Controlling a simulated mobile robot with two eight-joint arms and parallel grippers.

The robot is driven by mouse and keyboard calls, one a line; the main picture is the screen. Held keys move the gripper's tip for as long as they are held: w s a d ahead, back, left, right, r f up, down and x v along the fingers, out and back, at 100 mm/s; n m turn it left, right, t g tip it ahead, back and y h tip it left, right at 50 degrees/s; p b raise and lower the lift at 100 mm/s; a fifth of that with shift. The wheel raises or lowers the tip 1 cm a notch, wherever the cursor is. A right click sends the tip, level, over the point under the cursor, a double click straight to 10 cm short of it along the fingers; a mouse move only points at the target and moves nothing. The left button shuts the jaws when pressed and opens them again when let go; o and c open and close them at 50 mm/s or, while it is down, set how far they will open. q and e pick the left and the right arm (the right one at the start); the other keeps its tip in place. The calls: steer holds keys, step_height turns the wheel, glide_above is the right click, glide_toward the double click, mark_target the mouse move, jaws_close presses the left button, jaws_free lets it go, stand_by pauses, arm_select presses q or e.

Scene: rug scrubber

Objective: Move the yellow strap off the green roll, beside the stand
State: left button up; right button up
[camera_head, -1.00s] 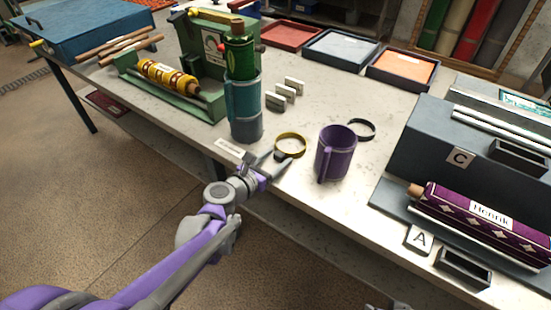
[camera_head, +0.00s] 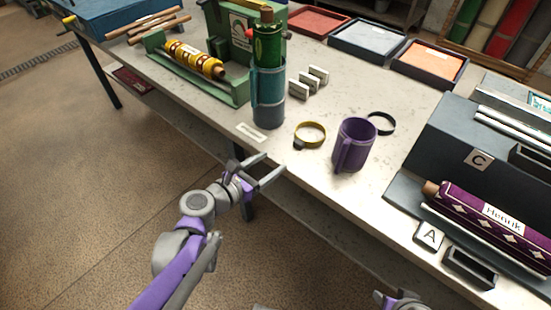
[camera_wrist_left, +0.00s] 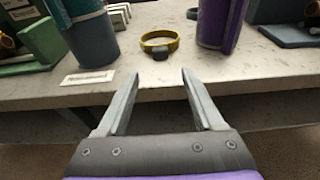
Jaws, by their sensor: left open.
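The yellow strap (camera_head: 310,134) is a closed ring with a dark buckle, lying on the table between the stand and a purple mug. It also shows in the left wrist view (camera_wrist_left: 159,40), ahead of my fingers. The green roll (camera_head: 267,46) is upright in the teal and grey cylindrical stand (camera_head: 268,98), with no yellow strap visible on it. My left gripper (camera_head: 271,165) is open and empty, just off the table's front edge and apart from the strap; its two fingers show in the left wrist view (camera_wrist_left: 159,78). Part of my right gripper (camera_head: 400,301) shows at the bottom edge, its jaws unclear.
The purple mug (camera_head: 353,145) stands right of the strap, with a dark ring (camera_head: 382,123) behind it. A white label (camera_head: 251,132) lies before the stand. Small pale blocks (camera_head: 308,80) stand behind it. A green device with a yellow roll (camera_head: 195,59) is at left.

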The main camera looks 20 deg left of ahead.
arm_select(q)
steer(key=s+d+f+m+g, duration=0.3)
steer(key=s+m, duration=0.2)
steer(key=m, duration=0.4)
steer(key=s+d+f+m+g, duration=0.35)
steer(key=s+m, duration=0.25)
steer(key=m, duration=0.3)
steer(key=s+a+f+m+g+y, duration=0.3)
steer(key=s+a+m+y, duration=0.2)
steer(key=m, duration=0.9)
steer(key=s, duration=0.3)
steer(key=shift+a+f, duration=0.3)
steer(key=shift+a, duration=0.1)
